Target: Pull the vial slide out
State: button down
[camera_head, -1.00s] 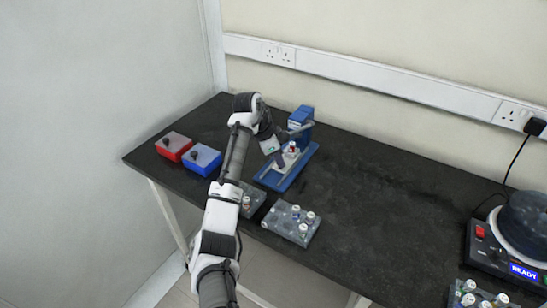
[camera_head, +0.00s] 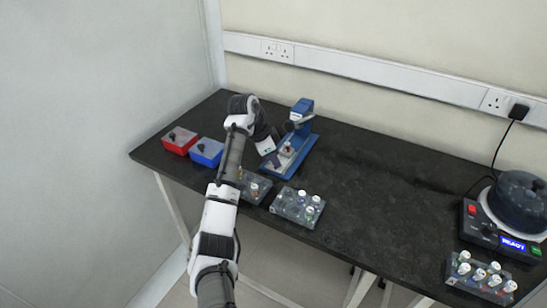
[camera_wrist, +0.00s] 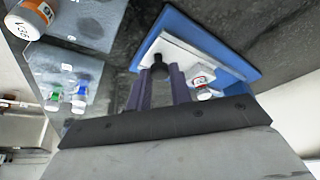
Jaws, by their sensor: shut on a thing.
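The blue press (camera_head: 301,113) stands on a long blue base (camera_head: 303,154) toward the back of the table. A white slide (camera_wrist: 207,67) lies along the base and carries a white-capped vial (camera_head: 288,147). The same vial, with red on it, shows in the wrist view (camera_wrist: 203,88) to the right of my fingers. My gripper (camera_wrist: 158,85) is shut on the slide's dark knob (camera_wrist: 159,64) at the slide's front end. In the head view my gripper (camera_head: 271,160) is over the front part of the base. The vial stands in front of the press column.
Red (camera_head: 179,141) and blue (camera_head: 206,153) boxes stand to the left. Two grey vial racks (camera_head: 290,212) (camera_head: 246,181) are near the front edge, one partly behind my arm. A centrifuge (camera_head: 515,215) and another rack (camera_head: 455,275) are at right. The table's middle is clear.

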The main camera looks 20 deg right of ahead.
jog(key=shift+a+f, duration=0.1)
jog(key=shift+a, duration=0.05)
jog(key=c, duration=1.3)
grip_release()
jog(key=shift+s, duration=0.1)
jog(key=b+v, duration=0.1)
jog(key=v, duration=1.3)
